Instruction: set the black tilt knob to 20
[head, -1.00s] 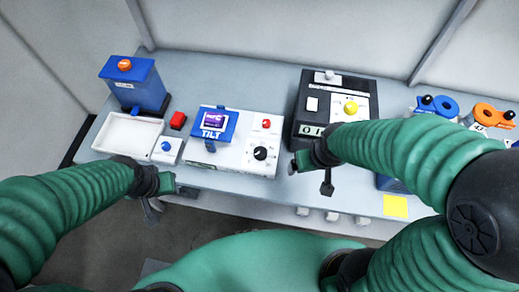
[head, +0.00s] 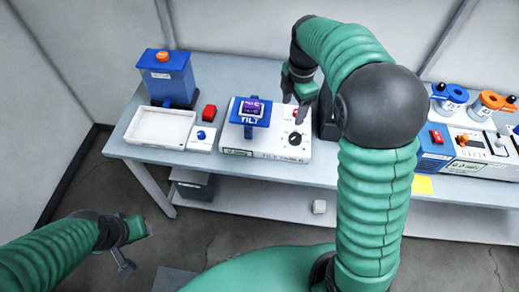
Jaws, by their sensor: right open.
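The black tilt knob (head: 295,138) sits on the right part of the white tilt table unit (head: 265,152), with a pale scale around it too small to read. A blue tilt platform (head: 250,120) with a small lit screen stands on the unit's left part. My right gripper (head: 295,110) points down just above and behind the knob, open, with its fingers apart. Whether it touches the knob cannot be told.
My right arm hides most of the black device. More devices stand right, by a yellow note (head: 422,185).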

